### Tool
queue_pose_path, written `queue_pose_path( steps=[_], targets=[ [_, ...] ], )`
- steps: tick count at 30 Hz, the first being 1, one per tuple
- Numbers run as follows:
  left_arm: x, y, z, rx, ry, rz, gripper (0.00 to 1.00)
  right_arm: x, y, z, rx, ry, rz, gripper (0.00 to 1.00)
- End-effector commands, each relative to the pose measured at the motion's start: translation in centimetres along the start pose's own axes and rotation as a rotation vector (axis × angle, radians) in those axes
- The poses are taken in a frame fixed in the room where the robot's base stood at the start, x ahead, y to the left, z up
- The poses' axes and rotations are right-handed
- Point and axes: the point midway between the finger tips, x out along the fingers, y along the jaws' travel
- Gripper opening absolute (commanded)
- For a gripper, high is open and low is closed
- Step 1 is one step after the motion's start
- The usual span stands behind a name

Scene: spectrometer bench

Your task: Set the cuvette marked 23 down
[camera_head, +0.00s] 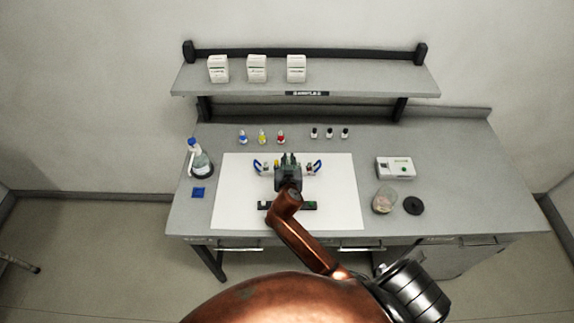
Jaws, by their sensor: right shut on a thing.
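My right gripper (289,159) is over the upper middle of the white mat (335,205), its arm reaching in from the lower right. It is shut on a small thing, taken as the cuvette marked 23. The gripper hides most of that thing, and no number is readable. I cannot tell whether it touches anything below. Small blue-edged items stand close on both sides of the gripper, one at left (259,167) and one at right (315,168). A dark strip-like holder (307,206) lies on the mat nearer the front, partly behind my arm. My left gripper is not in view.
A wash bottle (201,163) and a blue square (198,192) are left of the mat. Small colored bottles (262,137) and dark-capped vials (330,133) stand behind it. A white device (396,168), a jar (384,201) and a black disc (413,206) are at right. The mat's front corners are clear.

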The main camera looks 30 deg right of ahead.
Motion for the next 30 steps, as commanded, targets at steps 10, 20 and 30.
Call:
queue_pose_path(
  steps=[10,20,30],
  targets=[
    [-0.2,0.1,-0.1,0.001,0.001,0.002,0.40,1.6,-0.5,3.2,-0.004,0.000,0.000,0.00],
    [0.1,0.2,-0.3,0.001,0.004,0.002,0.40,1.7,-0.5,3.6,0.000,-0.001,0.000,0.00],
    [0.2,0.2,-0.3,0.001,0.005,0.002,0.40,1.8,-0.4,3.7,-0.001,-0.001,0.000,0.17]
  ],
)
